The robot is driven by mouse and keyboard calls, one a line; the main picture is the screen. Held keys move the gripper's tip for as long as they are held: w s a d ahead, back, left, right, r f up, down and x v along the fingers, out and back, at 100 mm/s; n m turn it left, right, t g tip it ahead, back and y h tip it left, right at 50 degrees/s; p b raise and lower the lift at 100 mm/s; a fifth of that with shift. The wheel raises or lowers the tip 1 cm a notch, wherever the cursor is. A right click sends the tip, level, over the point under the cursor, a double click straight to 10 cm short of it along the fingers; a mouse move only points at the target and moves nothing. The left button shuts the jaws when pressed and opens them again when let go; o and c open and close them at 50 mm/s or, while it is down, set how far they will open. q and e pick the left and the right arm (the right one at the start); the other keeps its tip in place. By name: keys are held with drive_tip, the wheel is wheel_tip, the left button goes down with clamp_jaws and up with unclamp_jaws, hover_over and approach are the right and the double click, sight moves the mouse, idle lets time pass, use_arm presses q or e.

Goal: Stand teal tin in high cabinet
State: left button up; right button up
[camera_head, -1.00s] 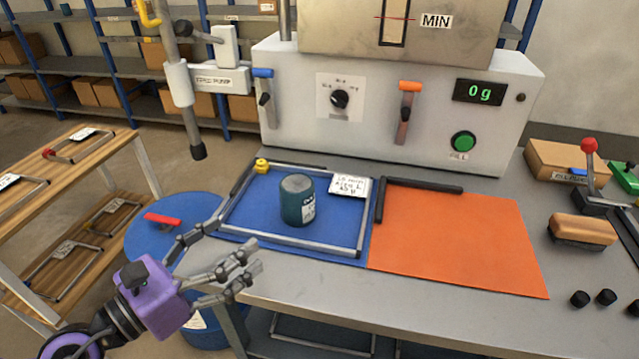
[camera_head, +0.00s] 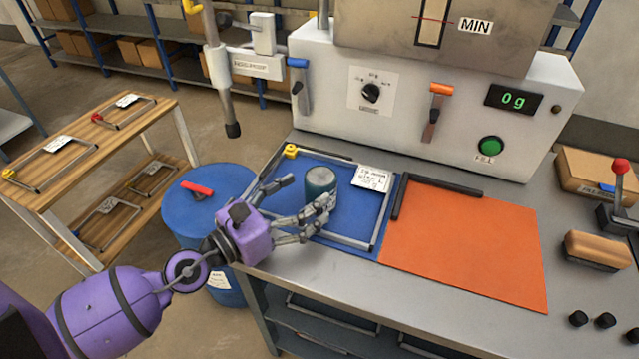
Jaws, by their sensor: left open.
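The teal tin (camera_head: 320,182) stands upright on the blue mat (camera_head: 350,224), inside a grey metal frame (camera_head: 345,240). My left gripper (camera_head: 305,205) is open at the tin's left and near side. Its fingers spread toward the tin, and one finger overlaps the tin's lower part in the picture. I cannot tell whether they touch it. My right gripper is not in view. No high cabinet can be made out for certain in this view.
A white machine (camera_head: 420,110) stands behind the mats. An orange mat (camera_head: 465,245) lies clear to the right. A brush (camera_head: 597,250) and black knobs lie farther right. A blue drum (camera_head: 210,200) and a wooden rack (camera_head: 90,150) are at the left.

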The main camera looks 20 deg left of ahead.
sight(321, 183)
use_arm(q)
drive_tip(key=p+x, duration=0.2)
drive_tip(key=x, duration=0.2)
drive_tip(key=shift+w+d+r, duration=0.2)
drive_tip(key=shift+w, duration=0.15)
drive_tip(key=shift+w+d+f, duration=0.1)
drive_tip(key=shift+w+d, duration=0.05)
drive_tip(key=shift+f, duration=0.1)
drive_tip(key=c, duration=1.6)
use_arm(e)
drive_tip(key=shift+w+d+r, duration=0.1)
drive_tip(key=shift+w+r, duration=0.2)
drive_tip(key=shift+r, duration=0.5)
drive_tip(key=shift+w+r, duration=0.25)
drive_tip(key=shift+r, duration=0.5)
